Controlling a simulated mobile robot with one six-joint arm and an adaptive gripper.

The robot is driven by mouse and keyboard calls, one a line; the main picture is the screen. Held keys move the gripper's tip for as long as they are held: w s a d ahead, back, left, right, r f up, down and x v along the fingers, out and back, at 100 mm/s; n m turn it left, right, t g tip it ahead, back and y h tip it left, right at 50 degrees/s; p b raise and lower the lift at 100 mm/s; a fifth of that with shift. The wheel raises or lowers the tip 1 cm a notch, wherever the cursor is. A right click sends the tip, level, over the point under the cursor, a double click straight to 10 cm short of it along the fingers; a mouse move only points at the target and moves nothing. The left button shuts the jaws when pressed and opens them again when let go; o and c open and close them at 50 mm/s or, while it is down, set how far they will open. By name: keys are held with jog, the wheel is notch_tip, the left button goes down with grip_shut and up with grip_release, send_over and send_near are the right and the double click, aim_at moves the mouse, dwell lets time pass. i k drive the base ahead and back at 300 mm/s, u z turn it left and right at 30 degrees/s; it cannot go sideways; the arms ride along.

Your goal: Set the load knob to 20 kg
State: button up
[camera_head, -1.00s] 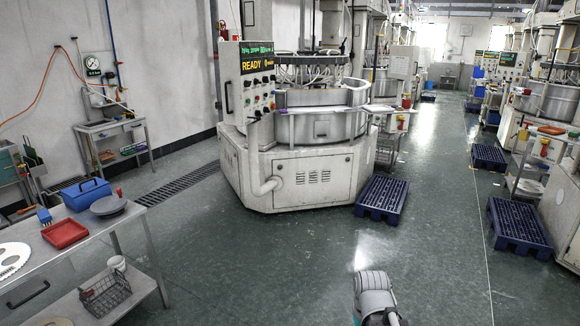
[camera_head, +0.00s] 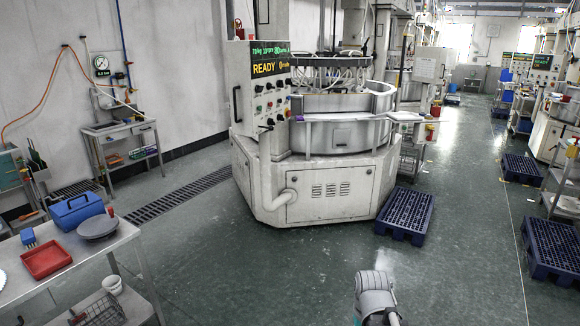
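The lapping machine (camera_head: 325,192) stands ahead at the middle of the view, a white cabinet with a round steel bowl on top. Its control panel (camera_head: 262,92) faces left and front, with a lit display (camera_head: 270,60) reading READY in yellow and a green line above it, partly legible as a kg value. Several small knobs and coloured buttons (camera_head: 272,108) sit below the display. They are too small to tell which is the load knob or where it points. Part of my arm (camera_head: 375,295) shows at the bottom edge. My gripper is not visible.
A steel table (camera_head: 140,262) at the left front holds a blue toolbox (camera_head: 76,211), a red tray (camera_head: 46,259) and a dark round plate (camera_head: 98,226). Blue pallets (camera_head: 405,215) lie right of the machine. The green floor (camera_head: 230,270) ahead is clear.

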aim_at(259, 89)
jog(key=u, duration=0.25)
jog(key=i, duration=1.65)
jog(key=u, duration=0.2)
jog(key=k, duration=0.65)
jog(key=u, duration=0.2)
jog(key=i, duration=0.45)
jog(key=u, duration=0.65)
jog(key=i, duration=1.35)
jog(key=z, duration=0.55)
